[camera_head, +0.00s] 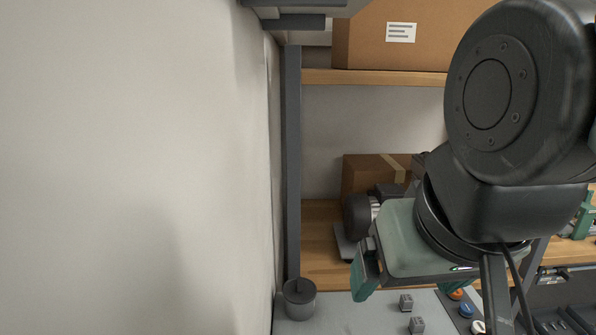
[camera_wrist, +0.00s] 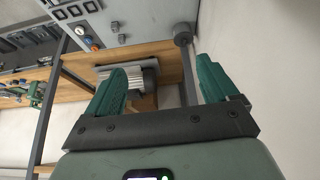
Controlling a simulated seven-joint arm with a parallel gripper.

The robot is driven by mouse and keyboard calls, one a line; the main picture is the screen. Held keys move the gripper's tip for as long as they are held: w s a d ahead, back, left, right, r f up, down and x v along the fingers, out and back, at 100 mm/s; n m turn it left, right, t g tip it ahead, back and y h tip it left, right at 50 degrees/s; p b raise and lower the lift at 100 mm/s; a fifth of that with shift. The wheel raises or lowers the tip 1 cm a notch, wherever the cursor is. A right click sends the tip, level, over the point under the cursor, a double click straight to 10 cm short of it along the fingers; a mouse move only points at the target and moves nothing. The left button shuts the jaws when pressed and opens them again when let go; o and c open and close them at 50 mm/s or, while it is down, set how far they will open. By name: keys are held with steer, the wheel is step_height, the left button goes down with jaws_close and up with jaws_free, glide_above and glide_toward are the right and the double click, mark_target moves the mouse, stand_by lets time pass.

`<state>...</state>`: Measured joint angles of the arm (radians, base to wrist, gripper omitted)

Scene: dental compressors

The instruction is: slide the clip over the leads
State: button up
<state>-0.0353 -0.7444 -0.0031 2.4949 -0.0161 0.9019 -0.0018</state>
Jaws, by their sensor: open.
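My gripper (camera_head: 408,285) is open and empty, held in the air in front of a wooden shelf and above a grey control panel. In the wrist view my gripper (camera_wrist: 160,74) has its two green fingers spread wide. A grey finned motor unit (camera_wrist: 143,76) shows between and beyond the fingers, on the shelf. In the head view this motor unit (camera_head: 360,215) is partly hidden by my gripper. I cannot make out the clip or the leads in either view.
The grey panel (camera_head: 350,322) carries a dark cylinder (camera_head: 299,300), small grey knobs (camera_head: 417,325) and coloured buttons (camera_head: 466,311). Cardboard boxes (camera_head: 365,180) stand on the shelves. A dark upright post (camera_head: 293,170) and a pale wall (camera_head: 130,170) bound the left. Green equipment (camera_head: 586,217) stands at right.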

steer(key=shift+w+d+f, duration=0.2)
steer(key=shift+d+f, duration=0.05)
steer(key=shift+c, duration=1.1)
steer(key=w+d+f+n+g+h, duration=0.1)
steer(key=d+f, duration=0.1)
steer(key=w+d+f+g+h, duration=0.2)
steer(key=d+f, duration=0.1)
steer(key=w+d+f+n+g+h, duration=0.1)
steer(key=w+d+f+g, duration=0.1)
steer(key=d+f, duration=0.1)
steer(key=shift+n+h, duration=0.3)
steer(key=shift+h, duration=0.1)
jaws_close()
steer(key=w+d+f+n+h, duration=0.2)
steer(key=d+f+n, duration=0.2)
steer(key=f, duration=0.5)
steer(key=w+d+f+n+h, duration=0.1)
steer(key=d+f+n+h, duration=0.1)
steer(key=f+n, duration=0.4)
steer(key=w+d+f+n+h, duration=0.2)
steer(key=d+f+n, duration=0.3)
steer(key=f, duration=0.9)
steer(key=shift+w+d+g+h, duration=0.3)
steer(key=shift+w+h, duration=0.05)
steer(key=shift+h, duration=0.25)
